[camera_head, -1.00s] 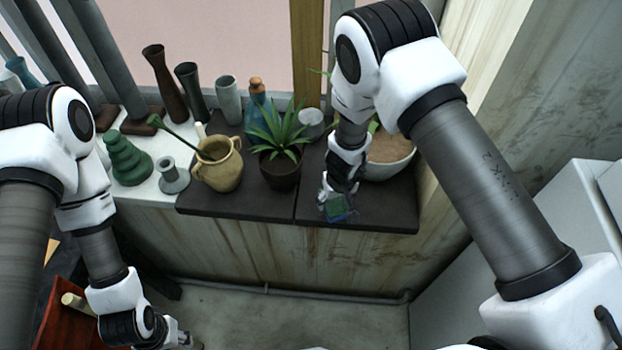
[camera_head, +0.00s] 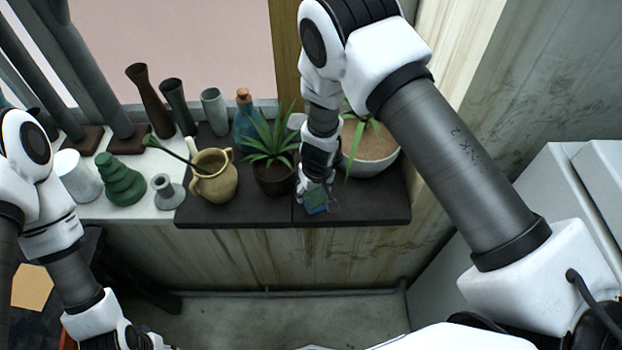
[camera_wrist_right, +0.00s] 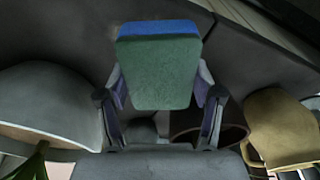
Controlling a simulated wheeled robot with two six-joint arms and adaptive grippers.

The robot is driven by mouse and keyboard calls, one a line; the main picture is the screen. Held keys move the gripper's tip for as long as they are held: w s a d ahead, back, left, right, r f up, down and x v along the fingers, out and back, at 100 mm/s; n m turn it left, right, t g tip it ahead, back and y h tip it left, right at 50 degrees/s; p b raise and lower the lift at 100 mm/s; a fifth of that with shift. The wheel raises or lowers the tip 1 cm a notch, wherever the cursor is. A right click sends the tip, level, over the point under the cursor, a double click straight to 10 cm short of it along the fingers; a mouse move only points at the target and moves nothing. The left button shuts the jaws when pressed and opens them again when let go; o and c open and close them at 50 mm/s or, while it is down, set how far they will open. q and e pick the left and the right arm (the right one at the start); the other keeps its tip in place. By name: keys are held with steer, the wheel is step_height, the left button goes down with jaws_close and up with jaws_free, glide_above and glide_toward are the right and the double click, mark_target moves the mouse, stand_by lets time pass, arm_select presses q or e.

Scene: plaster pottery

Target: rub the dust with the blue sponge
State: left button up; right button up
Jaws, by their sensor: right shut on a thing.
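The blue sponge (camera_head: 316,203) has a green layer and a blue layer. In the right wrist view the sponge (camera_wrist_right: 158,68) shows its green face, with the blue along its top edge. My right gripper (camera_head: 318,192) is shut on the sponge from both sides, over the dark shelf top (camera_head: 365,213) near its front edge. I cannot tell whether the sponge touches the shelf. The dust cannot be made out clearly in these views. My left arm is at the left of the head view; its gripper is cut off or hidden at the bottom edge.
A potted spiky plant (camera_head: 272,178) and a yellow two-handled jug (camera_head: 215,182) stand left of the sponge. A wide white planter (camera_head: 372,165) stands right behind it. Several vases and a blue bottle (camera_head: 246,122) stand along the window. The shelf front right is bare.

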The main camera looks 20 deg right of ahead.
steer(key=shift+w+a+r+p, duration=0.1)
steer(key=shift+a+r+p, duration=0.1)
steer(key=shift+r+p, duration=0.6)
steer(key=shift+d+r, duration=0.1)
steer(key=shift+r, duration=0.75)
